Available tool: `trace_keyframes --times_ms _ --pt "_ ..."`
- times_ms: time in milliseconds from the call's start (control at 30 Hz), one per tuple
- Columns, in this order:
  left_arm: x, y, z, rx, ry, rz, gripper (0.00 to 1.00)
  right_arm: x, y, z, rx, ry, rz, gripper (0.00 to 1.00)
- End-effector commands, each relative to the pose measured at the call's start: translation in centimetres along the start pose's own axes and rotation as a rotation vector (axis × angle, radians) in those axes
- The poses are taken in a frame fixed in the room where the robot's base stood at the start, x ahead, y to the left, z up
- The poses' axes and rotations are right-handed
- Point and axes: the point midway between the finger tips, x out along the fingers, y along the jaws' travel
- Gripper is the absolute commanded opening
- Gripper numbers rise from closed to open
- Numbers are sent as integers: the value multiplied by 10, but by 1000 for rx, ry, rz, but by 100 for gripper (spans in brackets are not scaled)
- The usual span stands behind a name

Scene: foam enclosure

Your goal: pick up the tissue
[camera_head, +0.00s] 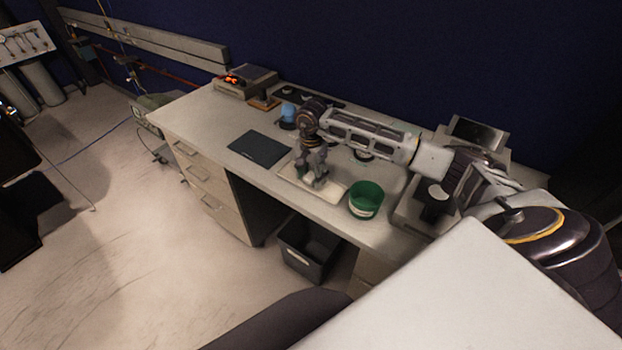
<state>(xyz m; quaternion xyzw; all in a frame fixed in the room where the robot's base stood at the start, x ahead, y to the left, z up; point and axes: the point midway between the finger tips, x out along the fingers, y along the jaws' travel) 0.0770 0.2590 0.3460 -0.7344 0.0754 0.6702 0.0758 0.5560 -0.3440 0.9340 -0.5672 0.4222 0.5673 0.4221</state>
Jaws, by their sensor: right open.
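My right arm comes in from the right and reaches over the desk. My right gripper (314,177) points down, open, over a pale tray (287,172) near the desk's front edge. A small whitish thing (329,193), likely the tissue, lies on the tray just below and right of the fingertips. The fingers cover part of it, and I cannot tell whether they touch it. My left gripper is not in view.
A green round container (366,199) stands right of the tray on the desk (196,115). A dark flat pad (259,149) lies to the left. A blue object (288,114) stands behind the gripper. A dark bin (308,250) is on the floor below.

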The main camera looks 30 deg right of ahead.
Motion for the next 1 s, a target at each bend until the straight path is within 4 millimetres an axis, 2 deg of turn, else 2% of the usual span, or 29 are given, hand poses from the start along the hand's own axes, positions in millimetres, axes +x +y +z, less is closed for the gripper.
trace_keyframes --times_ms 133,300,400,767,1000 --pt "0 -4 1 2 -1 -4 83 0 0 0 0 0 0 55" --pt "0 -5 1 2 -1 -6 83 0 0 0 0 0 0 33" --pt "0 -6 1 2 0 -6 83 0 0 0 0 0 0 24" --pt "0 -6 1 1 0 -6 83 -1 0 0 0 0 -1 23" --pt "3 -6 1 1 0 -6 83 -14 -1 0 0 0 -2 23"
